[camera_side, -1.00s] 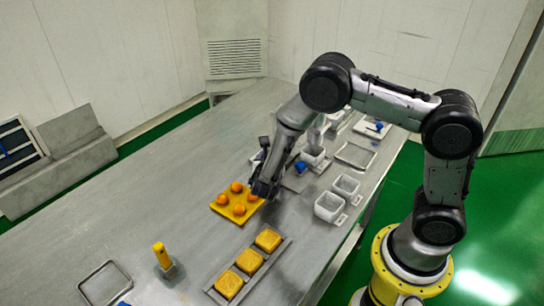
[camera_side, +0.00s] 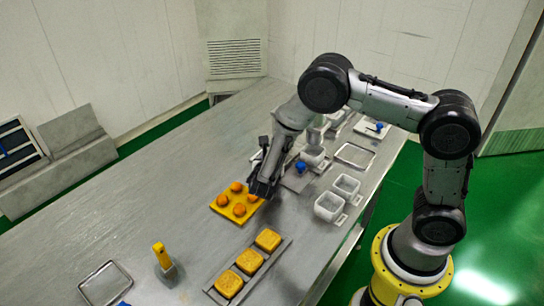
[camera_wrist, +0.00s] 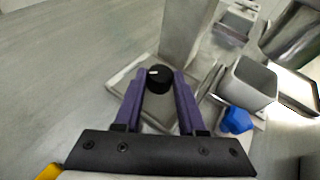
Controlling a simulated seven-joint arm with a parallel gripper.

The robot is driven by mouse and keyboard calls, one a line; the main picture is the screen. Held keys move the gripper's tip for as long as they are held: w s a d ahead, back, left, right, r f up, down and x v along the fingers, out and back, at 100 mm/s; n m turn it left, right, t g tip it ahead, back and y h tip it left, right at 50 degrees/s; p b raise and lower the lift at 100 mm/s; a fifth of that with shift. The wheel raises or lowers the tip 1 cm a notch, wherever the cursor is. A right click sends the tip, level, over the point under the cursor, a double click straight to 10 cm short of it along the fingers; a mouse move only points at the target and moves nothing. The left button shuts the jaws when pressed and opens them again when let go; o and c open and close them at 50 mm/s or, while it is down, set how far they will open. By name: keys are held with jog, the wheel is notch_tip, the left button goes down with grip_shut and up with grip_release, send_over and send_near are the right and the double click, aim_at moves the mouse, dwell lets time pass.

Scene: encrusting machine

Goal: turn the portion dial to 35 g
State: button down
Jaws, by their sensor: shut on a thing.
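The portion dial (camera_wrist: 158,80) is a round black knob with a short white mark near its upper left edge. In the wrist view it sits between the purple fingertips of my gripper (camera_wrist: 159,85), which are shut on its sides. The dial is on the grey encrusting machine (camera_wrist: 185,30), whose upright body rises behind it. No gram numbers can be read. In the side view my gripper (camera_side: 262,187) is beside the machine, and the dial is hidden by it.
A yellow tray with several orange balls (camera_side: 236,203) lies just left of my gripper. A blue knob (camera_wrist: 236,120) and a grey hopper (camera_wrist: 248,83) are close on the right. White bins (camera_side: 329,207), a rack of yellow cakes (camera_side: 248,262) and a yellow-handled scraper (camera_side: 162,256) stand nearby.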

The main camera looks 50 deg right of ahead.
jog(key=shift+w, duration=0.1)
jog(key=m+g, duration=0.1)
jog(key=m+g+h, duration=0.1)
jog(key=g, duration=0.1)
jog(key=m+g+h, duration=0.1)
jog(key=m, duration=0.1)
jog(key=shift+w+a, duration=0.15)
jog(key=shift+w, duration=0.15)
jog(key=m+g, duration=0.1)
jog(key=g, duration=0.1)
jog(key=m+g, duration=0.3)
jog(key=shift+w+g, duration=0.35)
jog(key=shift+g, duration=0.05)
jog(key=m+g, duration=0.1)
jog(key=m+g+y, duration=0.1)
jog(key=m+g, duration=0.1)
jog(key=m+g+y, duration=0.1)
jog(key=shift+w+m+g, duration=0.3)
jog(key=shift+m, duration=0.1)
jog(key=shift+w+d+m+g+y, duration=0.1)
jog(key=shift+d+m+g+y, duration=0.1)
jog(key=shift+m+g+y, duration=0.5)
jog(key=shift+w+d+m+g+y, duration=0.15)
jog(key=shift+m+g+y, duration=0.35)
jog(key=shift+m+g, duration=0.35)
jog(key=shift+s+m, duration=0.1)
jog(key=shift+m, duration=0.15)
jog(key=shift+c, duration=2.4)
grip_release()
